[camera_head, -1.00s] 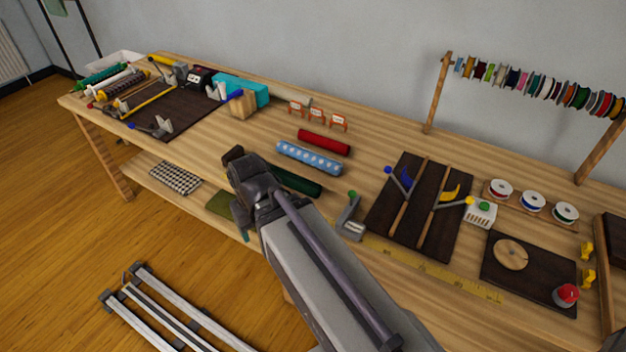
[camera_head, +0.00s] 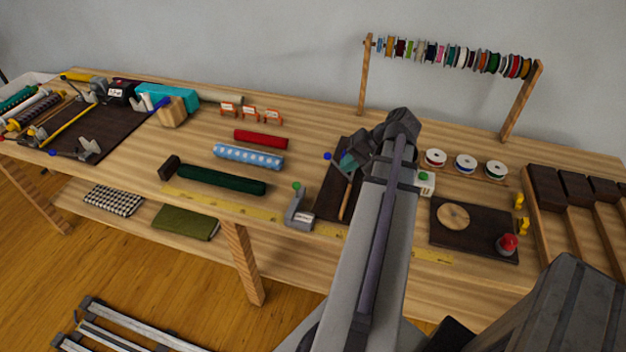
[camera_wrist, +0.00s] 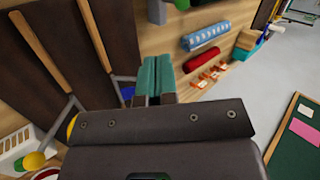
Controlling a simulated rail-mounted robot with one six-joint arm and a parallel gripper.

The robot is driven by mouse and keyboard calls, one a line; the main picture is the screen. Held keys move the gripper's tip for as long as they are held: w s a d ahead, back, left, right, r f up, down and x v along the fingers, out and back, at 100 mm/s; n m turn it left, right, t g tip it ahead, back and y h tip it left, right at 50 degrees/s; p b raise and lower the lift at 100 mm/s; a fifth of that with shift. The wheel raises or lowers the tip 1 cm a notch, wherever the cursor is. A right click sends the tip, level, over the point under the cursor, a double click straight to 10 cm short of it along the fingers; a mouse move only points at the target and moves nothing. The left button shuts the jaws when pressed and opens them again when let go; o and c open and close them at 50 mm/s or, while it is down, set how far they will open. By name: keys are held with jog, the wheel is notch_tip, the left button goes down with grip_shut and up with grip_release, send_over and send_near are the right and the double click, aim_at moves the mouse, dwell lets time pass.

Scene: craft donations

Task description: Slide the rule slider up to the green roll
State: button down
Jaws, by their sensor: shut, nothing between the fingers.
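The rule slider (camera_head: 299,214), a grey angled piece with a green knob, sits on the yellow rule (camera_head: 235,208) along the table's front. The green roll (camera_head: 222,181) lies behind the rule, to the slider's left, with a clear gap between them. A dark block (camera_head: 168,167) stands at the roll's left end. My gripper (camera_head: 350,162) is over the dark lever board, right of and behind the slider, touching neither slider nor roll. In the wrist view its teal fingers (camera_wrist: 147,78) are together and empty. A grey piece at that view's top edge is cut off; I cannot tell whether it is the slider.
A blue dotted roll (camera_head: 248,157) and a red roll (camera_head: 261,139) lie behind the green roll. The dark lever board (camera_head: 328,205) is right of the slider, partly hidden by my arm. A spool rack (camera_head: 362,80) stands at the back.

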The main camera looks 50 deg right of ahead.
jog(key=b+x, duration=0.3)
jog(key=x, duration=0.2)
jog(key=b+x, duration=0.4)
jog(key=shift+f+b, duration=0.3)
jog(key=shift+f, duration=0.25)
jog(key=w+a, duration=0.3)
jog(key=shift+w+f, duration=0.2)
jog(key=shift+w, duration=0.1)
jog(key=shift+w+d, duration=0.1)
